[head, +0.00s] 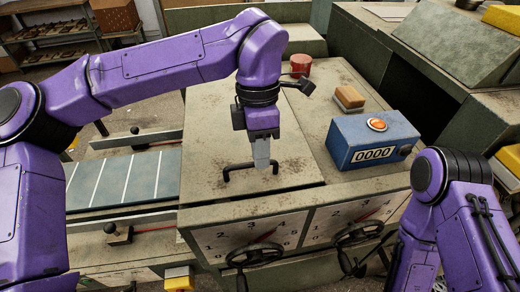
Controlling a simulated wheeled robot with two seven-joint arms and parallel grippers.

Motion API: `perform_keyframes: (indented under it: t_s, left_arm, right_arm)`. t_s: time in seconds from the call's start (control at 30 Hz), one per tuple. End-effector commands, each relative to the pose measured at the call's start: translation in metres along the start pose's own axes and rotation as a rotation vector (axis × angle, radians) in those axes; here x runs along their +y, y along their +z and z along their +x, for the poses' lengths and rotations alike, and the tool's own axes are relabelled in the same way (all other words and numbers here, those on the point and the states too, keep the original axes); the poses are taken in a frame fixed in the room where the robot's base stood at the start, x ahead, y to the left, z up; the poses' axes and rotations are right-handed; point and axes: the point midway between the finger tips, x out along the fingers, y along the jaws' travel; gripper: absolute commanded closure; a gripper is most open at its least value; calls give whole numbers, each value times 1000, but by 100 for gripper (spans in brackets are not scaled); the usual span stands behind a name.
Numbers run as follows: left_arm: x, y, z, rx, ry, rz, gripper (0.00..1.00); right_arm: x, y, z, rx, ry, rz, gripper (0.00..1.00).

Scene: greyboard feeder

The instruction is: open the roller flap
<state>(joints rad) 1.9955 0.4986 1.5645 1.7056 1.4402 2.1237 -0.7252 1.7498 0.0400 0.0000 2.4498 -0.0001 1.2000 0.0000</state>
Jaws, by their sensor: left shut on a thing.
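The roller flap (210,130) is a worn beige panel on top of the machine, in the middle of the head view. It looks flat and level with the top around it. A black bar handle (232,170) stands near its front edge. My left gripper (262,163) points down at the handle from above and is shut on its bar, hiding part of it. My right arm comes in at the lower right, and its gripper cannot be seen.
A blue counter box (371,140) with an orange button stands right of the flap, with a brown block (349,98) and a red cap (301,64) behind it. Handwheels (254,256) and dials line the front. A striped feed table (123,178) lies left.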

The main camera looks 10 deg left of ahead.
Motion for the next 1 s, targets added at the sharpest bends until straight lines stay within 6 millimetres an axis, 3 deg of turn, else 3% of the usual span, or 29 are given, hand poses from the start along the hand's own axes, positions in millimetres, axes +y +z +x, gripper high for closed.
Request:
perform_keyframes:
  t_s: [0.27,0.4,0.5,0.7,1.0]
  left_arm:
    - [0,0,-84,-3,8,-3,100]
    - [7,0,-134,-4,9,-5,100]
    - [17,0,-164,-5,11,-7,100]
    - [40,-1,-209,-4,16,-7,100]
    - [66,-2,-255,0,16,-7,100]
  right_arm:
    - [7,-31,-76,0,0,0,100]
    - [11,-49,-119,0,0,0,100]
    - [12,-58,-140,0,0,0,100]
    - [13,-62,-149,0,0,0,100]
    - [13,-61,-148,0,0,0,100]
